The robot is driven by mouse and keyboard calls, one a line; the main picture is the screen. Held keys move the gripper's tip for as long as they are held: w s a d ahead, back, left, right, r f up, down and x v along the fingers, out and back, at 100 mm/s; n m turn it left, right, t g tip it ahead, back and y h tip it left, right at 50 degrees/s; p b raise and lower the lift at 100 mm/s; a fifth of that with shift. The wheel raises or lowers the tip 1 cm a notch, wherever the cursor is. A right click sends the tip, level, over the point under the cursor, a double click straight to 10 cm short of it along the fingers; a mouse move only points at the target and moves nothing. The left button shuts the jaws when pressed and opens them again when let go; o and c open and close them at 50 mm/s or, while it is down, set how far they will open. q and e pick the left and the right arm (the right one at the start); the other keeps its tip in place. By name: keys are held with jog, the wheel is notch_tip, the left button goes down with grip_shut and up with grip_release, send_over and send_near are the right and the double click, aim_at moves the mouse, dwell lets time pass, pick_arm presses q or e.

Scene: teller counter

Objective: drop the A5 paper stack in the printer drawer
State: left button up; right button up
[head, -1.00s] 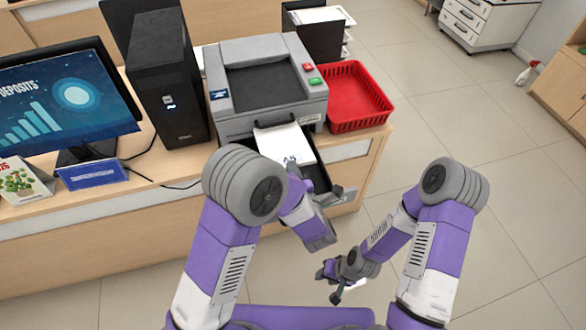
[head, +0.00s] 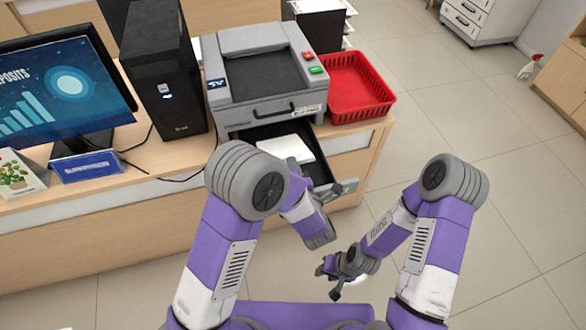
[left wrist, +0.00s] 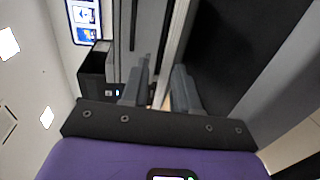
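The white A5 paper stack (head: 287,148) lies roughly level within the outline of the open printer drawer (head: 262,132). My elbow and gripper hide its near part, so its label does not show. In the left wrist view the stack (left wrist: 180,45) is a thin pale strip seen edge-on between the fingers. My left gripper (head: 293,167), also in the left wrist view (left wrist: 160,88), is shut on the stack's near edge. I cannot tell whether the stack touches the drawer floor. My right gripper (head: 327,281) is open and empty, low in front of the counter.
The grey printer (head: 264,75) stands on the counter above the drawer. A red basket (head: 357,85) is close on its right. A black computer tower (head: 162,75) and a monitor (head: 65,95) stand on the left.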

pick_arm(q)
jog(key=shift+o, duration=0.9)
jog(key=p+v, duration=0.1)
jog(key=v, duration=0.6)
jog(key=shift+s, duration=0.3)
jog(key=shift+d, duration=0.1)
